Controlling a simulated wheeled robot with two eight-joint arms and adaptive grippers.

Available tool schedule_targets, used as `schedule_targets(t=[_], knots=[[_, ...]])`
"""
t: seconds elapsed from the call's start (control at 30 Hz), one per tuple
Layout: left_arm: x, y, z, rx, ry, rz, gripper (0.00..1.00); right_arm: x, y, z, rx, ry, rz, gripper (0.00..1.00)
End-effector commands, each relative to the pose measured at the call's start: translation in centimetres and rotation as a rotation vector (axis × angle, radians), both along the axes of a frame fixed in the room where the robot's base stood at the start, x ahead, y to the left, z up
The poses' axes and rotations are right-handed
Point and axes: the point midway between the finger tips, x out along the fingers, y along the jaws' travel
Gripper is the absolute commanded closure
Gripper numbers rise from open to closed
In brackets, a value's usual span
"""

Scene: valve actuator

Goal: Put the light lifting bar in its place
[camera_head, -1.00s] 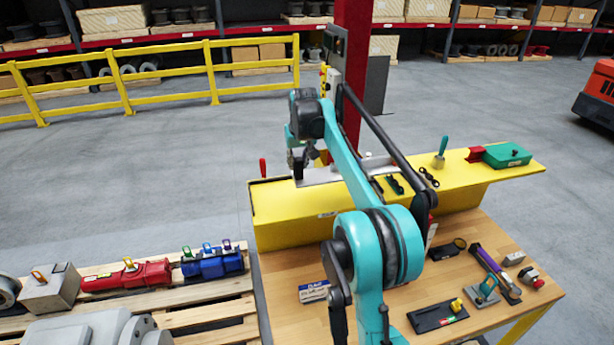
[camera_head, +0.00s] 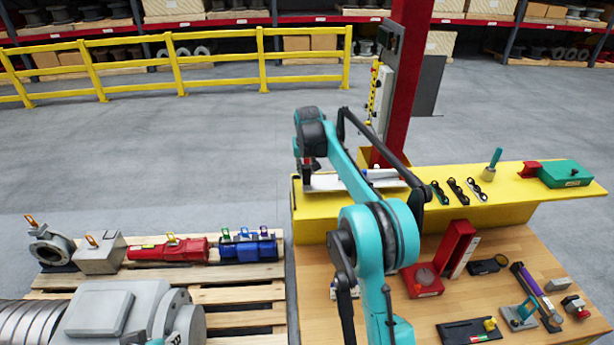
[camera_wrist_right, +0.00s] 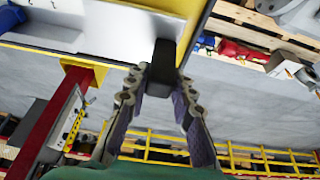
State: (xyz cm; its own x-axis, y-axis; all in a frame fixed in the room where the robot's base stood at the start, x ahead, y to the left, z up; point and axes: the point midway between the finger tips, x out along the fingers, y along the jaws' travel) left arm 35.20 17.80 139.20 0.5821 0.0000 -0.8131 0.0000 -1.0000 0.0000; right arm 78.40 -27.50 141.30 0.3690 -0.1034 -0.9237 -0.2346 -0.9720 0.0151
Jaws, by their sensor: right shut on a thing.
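My right gripper (camera_head: 308,167) is over the left end of the yellow shelf (camera_head: 318,226), its fingers small and partly hidden in the head view. In the right wrist view, the right gripper (camera_wrist_right: 160,78) has its fingertips on either side of a dark, block-like end of a bar (camera_wrist_right: 163,58). The bar's rest is not clearly visible, so I cannot tell for sure that it is the light lifting bar. A pale tray (camera_head: 325,183) lies on the shelf just below the gripper; contact is unclear. My left gripper is out of view.
Green and black tools (camera_head: 458,192) lie mid-shelf, with a green case (camera_head: 565,173) at its right end. A wooden table (camera_head: 395,322) holds a red stand (camera_head: 459,247) and small tools. A pallet (camera_head: 250,294) with red and blue actuators is at left. A red post (camera_head: 407,80) rises behind.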

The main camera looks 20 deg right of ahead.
Motion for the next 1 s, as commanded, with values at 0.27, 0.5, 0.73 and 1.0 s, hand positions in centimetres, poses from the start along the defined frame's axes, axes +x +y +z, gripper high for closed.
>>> schedule_targets(t=[0.27,0.5,0.73,1.0], knots=[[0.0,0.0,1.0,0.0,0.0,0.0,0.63,0.0,-0.1,-3.4,-0.002,-0.001,0.001,1.0],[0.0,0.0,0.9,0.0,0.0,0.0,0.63,0.0,0.0,-3.8,-0.001,0.0,0.0,1.0],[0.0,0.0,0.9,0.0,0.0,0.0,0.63,0.0,0.0,-3.8,0.001,0.0,-0.001,0.56],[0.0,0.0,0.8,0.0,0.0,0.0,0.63,-0.3,0.0,-3.2,0.0,0.0,0.0,0.56]])
